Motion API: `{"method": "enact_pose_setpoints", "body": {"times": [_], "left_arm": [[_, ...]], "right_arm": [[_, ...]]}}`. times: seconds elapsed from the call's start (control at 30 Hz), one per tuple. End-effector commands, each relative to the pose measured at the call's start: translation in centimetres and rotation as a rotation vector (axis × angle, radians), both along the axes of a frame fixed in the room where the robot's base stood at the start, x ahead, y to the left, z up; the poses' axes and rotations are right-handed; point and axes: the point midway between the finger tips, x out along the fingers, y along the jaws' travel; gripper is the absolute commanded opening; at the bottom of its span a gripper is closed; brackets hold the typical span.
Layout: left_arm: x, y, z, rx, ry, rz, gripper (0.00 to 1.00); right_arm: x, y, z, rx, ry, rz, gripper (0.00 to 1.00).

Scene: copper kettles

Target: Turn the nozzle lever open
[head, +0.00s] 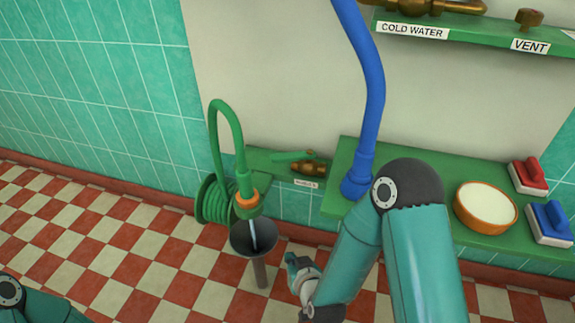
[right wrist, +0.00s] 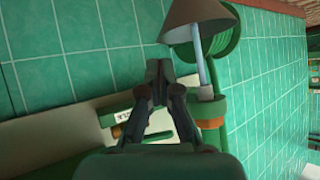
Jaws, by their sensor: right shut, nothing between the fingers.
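The nozzle lever (head: 293,156) is a green bar on a small brass valve (head: 309,168) at the wall shelf. It points left, roughly along the shelf, above a small white label (head: 306,184). The green hose nozzle (head: 247,204) with an orange ring hangs left of it, over a grey funnel (head: 238,238). A pale bluish streak, perhaps water, runs between them. My right gripper (head: 295,265) is shut and empty, below the lever and right of the funnel, apart from both. In the right wrist view its fingertips (right wrist: 158,72) are together. My left gripper is out of view.
A blue hose (head: 372,90) comes down right of the lever. A green shelf (head: 335,200) holds a round pale pad (head: 486,205), a red brush (head: 530,175) and a blue brush (head: 549,222). A green hose reel (head: 214,200) is at left. The checkered floor at left is clear.

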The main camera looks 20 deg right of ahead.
Motion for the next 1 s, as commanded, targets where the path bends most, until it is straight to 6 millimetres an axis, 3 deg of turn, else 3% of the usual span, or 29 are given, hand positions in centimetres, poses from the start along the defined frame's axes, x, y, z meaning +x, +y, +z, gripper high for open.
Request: {"method": "enact_pose_setpoints", "body": {"times": [0.03,0.1,0.2,0.33,0.57,1.0], "left_arm": [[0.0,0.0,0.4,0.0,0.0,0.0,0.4],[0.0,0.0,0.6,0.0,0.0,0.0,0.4],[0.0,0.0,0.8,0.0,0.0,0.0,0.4],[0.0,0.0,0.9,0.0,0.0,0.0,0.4],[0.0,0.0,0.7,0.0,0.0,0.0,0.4],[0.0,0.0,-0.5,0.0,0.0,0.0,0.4]], "right_arm": [[1.4,-0.2,3.4,-0.04,-0.12,-0.019,0.0],[2.7,-0.7,7.3,-0.094,-0.266,-0.053,0.0],[3.5,-1.3,11.8,-0.156,-0.429,-0.099,0.0],[3.7,-1.8,15.3,-0.203,-0.548,-0.137,0.0],[5.4,-2.3,16.2,-0.217,-0.586,-0.153,0.0],[13.8,-3.8,16.1,-0.216,-0.584,-0.153,0.0]]}}
